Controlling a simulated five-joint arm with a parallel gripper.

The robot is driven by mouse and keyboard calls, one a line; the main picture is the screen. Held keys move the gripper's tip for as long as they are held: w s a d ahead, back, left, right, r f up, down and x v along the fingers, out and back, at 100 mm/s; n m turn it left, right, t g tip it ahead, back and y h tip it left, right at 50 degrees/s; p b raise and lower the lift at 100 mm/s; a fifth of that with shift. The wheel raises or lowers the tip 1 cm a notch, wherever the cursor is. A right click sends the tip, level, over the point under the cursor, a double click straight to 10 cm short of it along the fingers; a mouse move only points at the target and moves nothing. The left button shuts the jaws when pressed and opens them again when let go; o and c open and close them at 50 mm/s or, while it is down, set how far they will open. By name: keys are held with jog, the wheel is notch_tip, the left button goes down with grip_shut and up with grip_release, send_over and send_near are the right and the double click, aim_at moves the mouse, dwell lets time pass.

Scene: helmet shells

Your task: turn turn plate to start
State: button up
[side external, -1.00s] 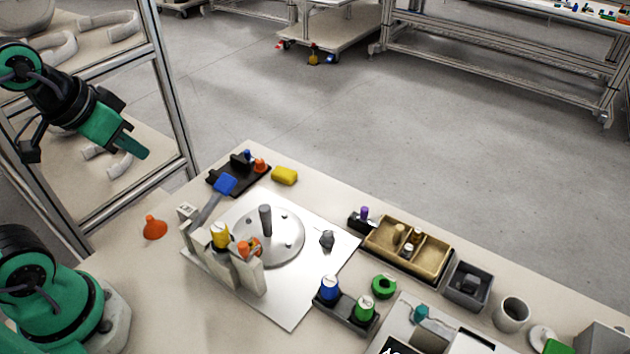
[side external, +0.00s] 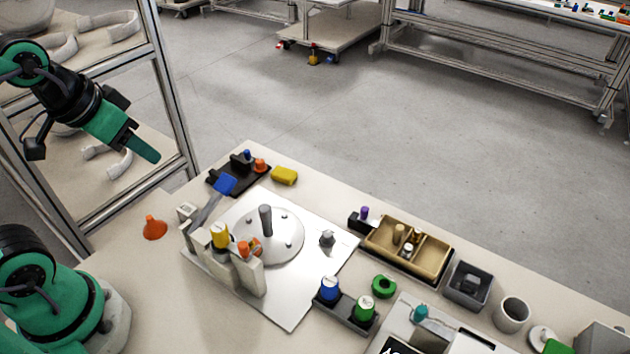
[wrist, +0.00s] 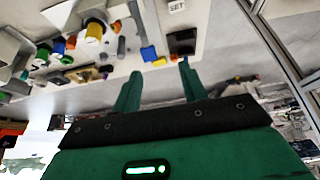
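The turn plate (side external: 287,246) is a round grey metal disc with several small studs, set on a white base plate (side external: 290,312) on the table. A dark grey post (side external: 265,220) stands on the disc. Pale blocks with a yellow-topped and an orange-topped part stand at its near left and hide some of its edge. My gripper (side external: 147,152) is raised well above and left of the table, apart from the turn plate. In the wrist view its two green fingers (wrist: 158,70) are spread with nothing between them. I cannot clearly make out the turn plate there.
A blue-headed lever (side external: 224,185) leans at the plate's left. A dark knob (side external: 327,239) stands to its right. Blue and green bottles (side external: 330,289) stand in front, with a tan divided tray (side external: 408,247) to the right. An orange funnel (side external: 154,228) stands at left.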

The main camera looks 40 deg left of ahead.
jog(key=w+d+f+g, duration=0.3)
jog(key=w+d+f, duration=0.25)
jog(key=w, duration=0.35)
jog(key=g, duration=0.2)
send_over(266, 218)
jog(key=a, duration=0.2)
jog(key=f, duration=0.7)
jog(key=shift+w+d+f, duration=0.1)
jog(key=shift+w+d, duration=0.1)
jog(key=shift+w, duration=0.1)
jog(key=shift+w+d+f, duration=0.15)
jog(key=shift+d+f, duration=0.2)
jog(key=shift+f, duration=0.2)
jog(key=shift+f, duration=0.15)
jog(key=shift+f, duration=3.75)
grip_shut()
